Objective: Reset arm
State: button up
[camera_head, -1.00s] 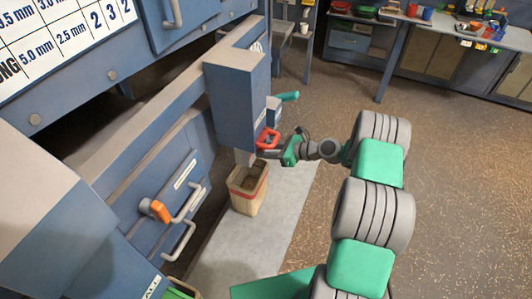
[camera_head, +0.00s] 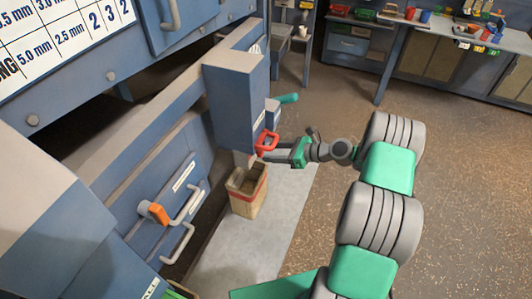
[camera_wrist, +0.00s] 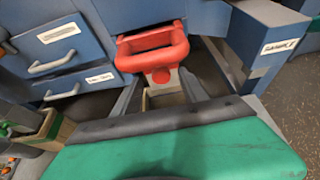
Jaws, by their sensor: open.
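My gripper (camera_head: 277,156) is open, beside the red handle (camera_head: 267,142) on the blue machine column (camera_head: 236,108). In the wrist view the red handle (camera_wrist: 152,48) lies just ahead of the two dark fingers, which stand apart with nothing held between them. My green and grey arm reaches in from the right side of the head view.
A brown container with a red band (camera_head: 248,190) stands below the handle on a pale floor strip. An orange-tipped handle (camera_head: 155,212) and grey drawer handles are on the left machine face. Workbenches (camera_head: 440,32) stand at the back. Floor on the right is clear.

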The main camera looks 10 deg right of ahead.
jog(key=v, duration=0.4)
